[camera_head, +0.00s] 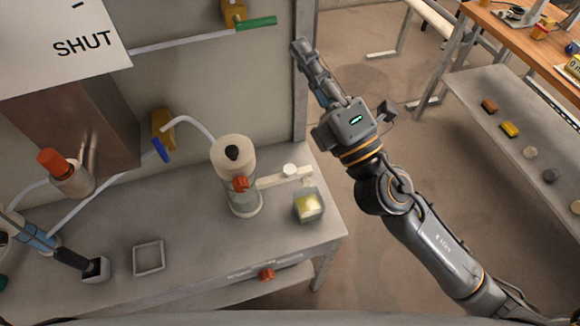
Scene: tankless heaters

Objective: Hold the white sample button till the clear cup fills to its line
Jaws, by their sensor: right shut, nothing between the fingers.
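Below the bar's end stands the clear cup (308,207), with something yellowish inside. Its line is too small to make out. My right gripper (303,48) is shut and empty, pointing up and away, well above and beyond the button. It touches neither button nor cup.
A square frame (149,258) lies on the grey bench. Behind are pipes with a green handle (256,23) and a blue handle (161,150), and a SHUT sign (60,45). A post (302,95) stands beside my right gripper. A shelf (480,105) with small objects runs along the right.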

